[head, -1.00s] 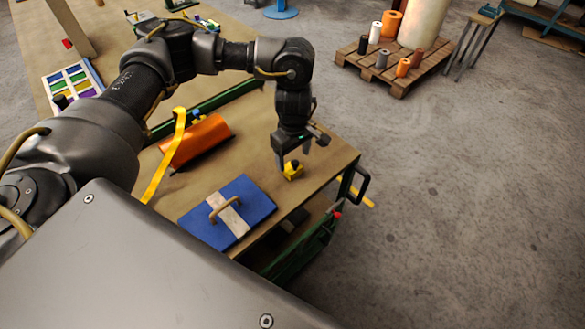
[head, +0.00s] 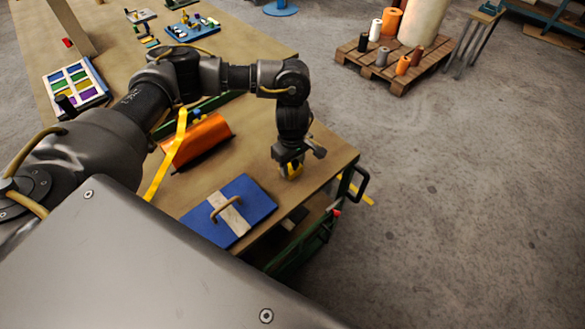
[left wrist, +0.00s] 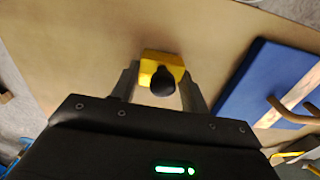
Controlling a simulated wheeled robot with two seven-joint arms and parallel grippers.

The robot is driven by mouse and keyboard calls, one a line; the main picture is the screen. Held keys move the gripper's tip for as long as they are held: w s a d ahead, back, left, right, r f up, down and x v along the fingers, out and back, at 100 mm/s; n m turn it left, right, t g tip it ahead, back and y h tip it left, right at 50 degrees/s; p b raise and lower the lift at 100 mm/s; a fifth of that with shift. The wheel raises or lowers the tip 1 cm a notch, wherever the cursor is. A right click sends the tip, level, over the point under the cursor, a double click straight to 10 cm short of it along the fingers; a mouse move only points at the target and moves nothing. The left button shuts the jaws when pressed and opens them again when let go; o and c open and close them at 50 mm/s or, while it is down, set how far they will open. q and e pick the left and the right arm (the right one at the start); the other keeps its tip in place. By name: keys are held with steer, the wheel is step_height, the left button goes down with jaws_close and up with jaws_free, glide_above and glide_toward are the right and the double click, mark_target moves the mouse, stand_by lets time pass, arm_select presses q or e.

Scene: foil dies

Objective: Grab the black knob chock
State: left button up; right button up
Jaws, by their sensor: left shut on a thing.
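The chock is a small yellow block with a black knob on top. In the head view the chock (head: 292,170) is on the cart top near its right edge, partly hidden by my left gripper (head: 290,168). In the left wrist view the yellow chock (left wrist: 162,68) sits between the two fingers, with its black knob (left wrist: 163,82) toward the camera. My left gripper (left wrist: 160,88) is shut on the chock, one finger on each side. My right gripper is not in view.
A blue board (head: 229,210) with a handle lies on the cart top, left of the gripper. An orange curved piece (head: 197,140) and a yellow strip (head: 167,160) lie farther left. A pallet (head: 392,66) with spools stands on the floor beyond.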

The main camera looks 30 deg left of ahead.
arm_select(q)
steer(key=shift+r, duration=0.2)
steer(key=shift+r, duration=0.25)
step_height(320, 180, up, 2)
steer(key=shift+w+r, duration=0.1)
steer(key=s+a+r+b, duration=0.3)
steer(key=s+a+r, duration=0.6)
steer(key=a+r, duration=0.1)
steer(key=shift+a, duration=0.5)
